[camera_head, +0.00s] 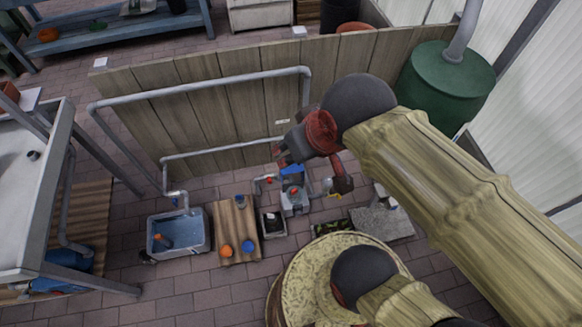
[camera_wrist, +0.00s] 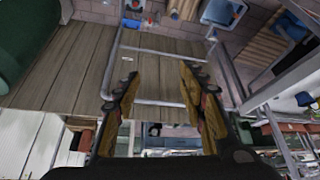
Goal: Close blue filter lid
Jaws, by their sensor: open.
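A small grey and blue filter unit (camera_head: 295,200) stands on the brick floor by the wooden fence. A blue part (camera_head: 291,171) shows on its top; I cannot tell whether this is the lid or how far it is open. My gripper (camera_head: 312,165) is above and in front of the unit, apart from it as far as I can tell, and partly covers the view of it. In the wrist view my gripper (camera_wrist: 160,85) has its two fingers spread with nothing between them. The filter unit (camera_wrist: 134,18) also shows there, small, at the top edge.
A grey water basin (camera_head: 178,250) and a wooden board (camera_head: 225,210) with an orange and a blue round item lie to the left. A pipe (camera_head: 220,150) runs along the fence (camera_head: 190,105). A round yellowish top (camera_head: 305,270) is in front, and a green barrel (camera_head: 445,85) is right.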

